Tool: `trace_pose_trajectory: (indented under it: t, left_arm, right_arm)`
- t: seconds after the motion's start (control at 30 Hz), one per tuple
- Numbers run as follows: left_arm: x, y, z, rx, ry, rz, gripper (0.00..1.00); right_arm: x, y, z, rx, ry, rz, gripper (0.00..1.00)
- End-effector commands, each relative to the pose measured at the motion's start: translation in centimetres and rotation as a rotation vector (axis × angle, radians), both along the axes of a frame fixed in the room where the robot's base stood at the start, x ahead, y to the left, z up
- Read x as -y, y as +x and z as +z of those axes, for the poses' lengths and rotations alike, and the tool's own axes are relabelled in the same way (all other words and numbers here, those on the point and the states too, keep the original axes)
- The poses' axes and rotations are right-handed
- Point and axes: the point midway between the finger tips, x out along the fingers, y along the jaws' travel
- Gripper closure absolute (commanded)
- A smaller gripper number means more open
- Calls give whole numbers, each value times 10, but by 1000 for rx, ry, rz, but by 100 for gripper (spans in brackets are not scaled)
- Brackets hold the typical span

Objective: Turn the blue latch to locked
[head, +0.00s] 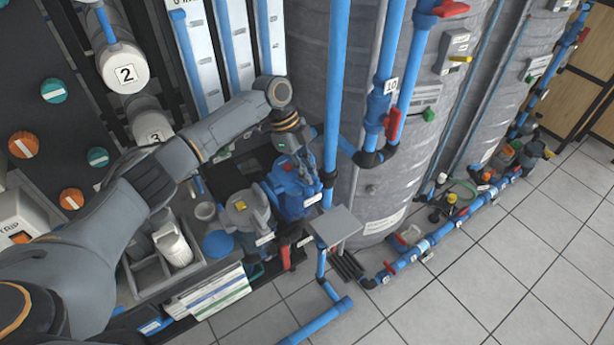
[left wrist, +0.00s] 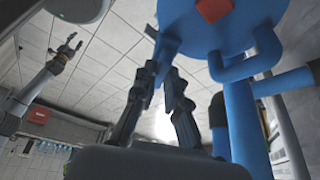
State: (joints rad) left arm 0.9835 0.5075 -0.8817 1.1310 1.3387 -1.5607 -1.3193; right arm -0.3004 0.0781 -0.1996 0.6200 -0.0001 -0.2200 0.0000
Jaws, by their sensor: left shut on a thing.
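My left gripper (head: 291,160) reaches down from the upper left onto a blue housing (head: 292,202) beside the large grey tank in the head view. In the left wrist view the fingers of the left gripper (left wrist: 163,58) are closed around a narrow blue piece, the blue latch (left wrist: 168,42), under the round blue body (left wrist: 222,22) with a red square on it. The latch is mostly hidden by the gripper in the head view, and I cannot tell its turn angle. My right gripper (left wrist: 70,44) shows in the left wrist view, far off, open and empty.
A grey device with a yellow knob (head: 241,206) stands left of the housing. Blue pipes (head: 337,90) with red valve handles (head: 393,124) run in front of the grey tank (head: 306,60). A small grey plate (head: 335,226) is to the right.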

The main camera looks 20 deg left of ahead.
Motion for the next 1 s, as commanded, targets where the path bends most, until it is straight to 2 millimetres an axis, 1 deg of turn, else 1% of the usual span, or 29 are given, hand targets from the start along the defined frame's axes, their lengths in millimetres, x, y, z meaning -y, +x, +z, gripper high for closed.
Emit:
trace_pose_trajectory:
  t: [0.03,0.1,0.3,0.5,0.7,1.0]
  left_arm:
    - [1,1,-3,1,-2,-44,100]
    - [1,2,-3,3,-2,-108,100]
    - [2,3,-2,3,-2,-271,100]
    - [2,3,-1,4,-1,-392,100]
    - [1,3,0,4,0,-464,100]
    - [1,4,1,4,1,-499,100]
  right_arm:
    - [0,0,-8,0,0,0,53]
    - [0,0,-13,0,0,0,53]
    - [0,0,-26,0,0,0,53]
    - [0,0,-34,0,0,1,53]
    - [0,0,-39,0,0,1,53]
    - [1,0,-41,0,-1,1,53]
